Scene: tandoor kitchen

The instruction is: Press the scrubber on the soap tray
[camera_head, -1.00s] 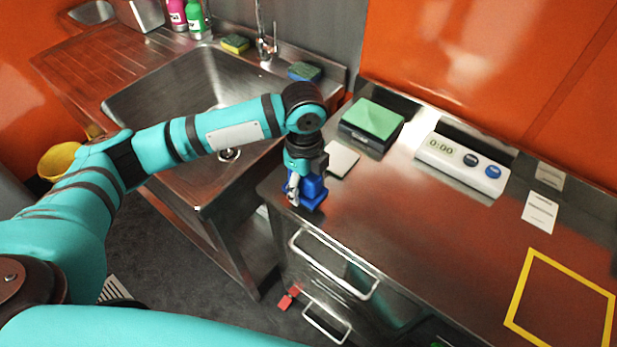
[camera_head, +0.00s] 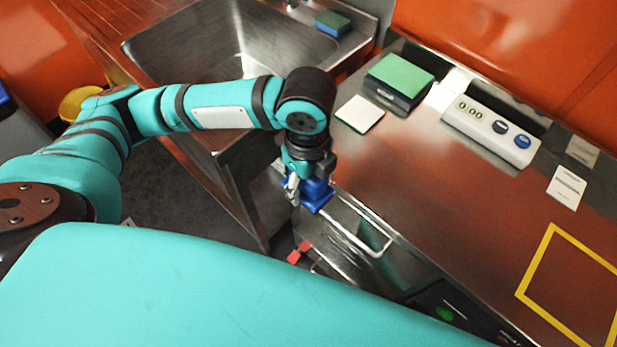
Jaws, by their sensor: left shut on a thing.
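My left gripper (camera_head: 293,190) points down at the front left corner of the steel counter. It is shut on a blue scrubber (camera_head: 317,196), partly hidden by the fingers. A dark tray with a green pad on top (camera_head: 400,73), which looks like the soap tray, stands farther back on the counter. The gripper and scrubber are well apart from it, nearer and to its left. My right gripper is not in view.
A white square pad (camera_head: 360,114) lies in front of the dark tray. A white timer box (camera_head: 490,131) and a yellow outlined square (camera_head: 573,290) are to the right. A sink (camera_head: 215,60) is at the left, with a blue and green sponge (camera_head: 333,23) behind. A drawer handle (camera_head: 350,222) juts out below the counter.

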